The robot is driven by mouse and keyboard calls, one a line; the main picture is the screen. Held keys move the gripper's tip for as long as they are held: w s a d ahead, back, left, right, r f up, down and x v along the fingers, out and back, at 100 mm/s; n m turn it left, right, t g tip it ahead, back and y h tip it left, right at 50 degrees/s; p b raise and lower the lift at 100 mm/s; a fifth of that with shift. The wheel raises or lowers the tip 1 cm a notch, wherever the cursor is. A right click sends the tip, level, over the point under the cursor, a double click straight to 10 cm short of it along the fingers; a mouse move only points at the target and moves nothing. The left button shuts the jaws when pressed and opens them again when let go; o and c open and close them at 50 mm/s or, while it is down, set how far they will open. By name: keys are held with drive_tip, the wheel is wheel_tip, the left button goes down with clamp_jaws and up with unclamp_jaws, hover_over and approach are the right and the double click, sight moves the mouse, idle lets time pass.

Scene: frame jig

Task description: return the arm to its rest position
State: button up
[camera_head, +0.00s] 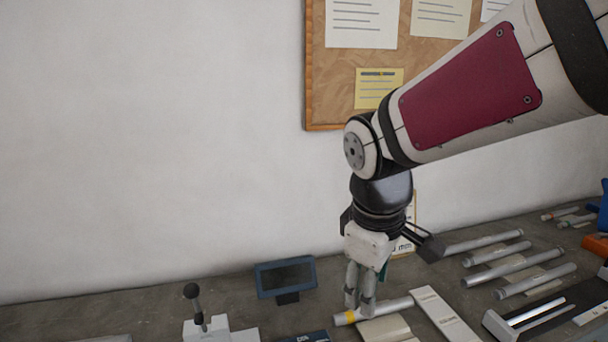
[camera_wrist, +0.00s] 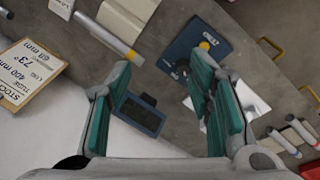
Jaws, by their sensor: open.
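My arm reaches in from the upper right of the head view and bends down at the wrist. My gripper (camera_head: 360,302) hangs pointing down over the bench, low in the head view. In the wrist view its two green-padded fingers (camera_wrist: 160,78) stand apart with nothing held between them. A grey tube with a yellow band (camera_head: 372,311) lies on light blocks just by the fingertips in the head view. In the wrist view this tube (camera_wrist: 108,37) is beyond the left finger, apart from it. Whether the fingers touch anything in the head view is hard to tell.
A small dark display (camera_head: 286,277) stands left of my gripper, with a joystick box (camera_head: 206,328) further left. Several grey tubes (camera_head: 520,266) lie to the right. A white wall and cork board (camera_head: 340,90) are behind. A blue case (camera_wrist: 197,45) lies below the gripper.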

drive_tip(key=s+d+r+m+t, duration=0.1)
drive_tip(key=s+d+r+m, duration=0.1)
drive_tip(key=s+d+m, duration=0.2)
drive_tip(key=s+d+r+m+t+y, duration=0.1)
drive_tip(key=s+d+r+m+t, duration=0.1)
drive_tip(key=s+m, duration=0.4)
drive_tip(key=shift+s+d+r, duration=0.6)
drive_tip(key=shift+s+d, duration=0.8)
drive_tip(key=shift+s, duration=0.3)
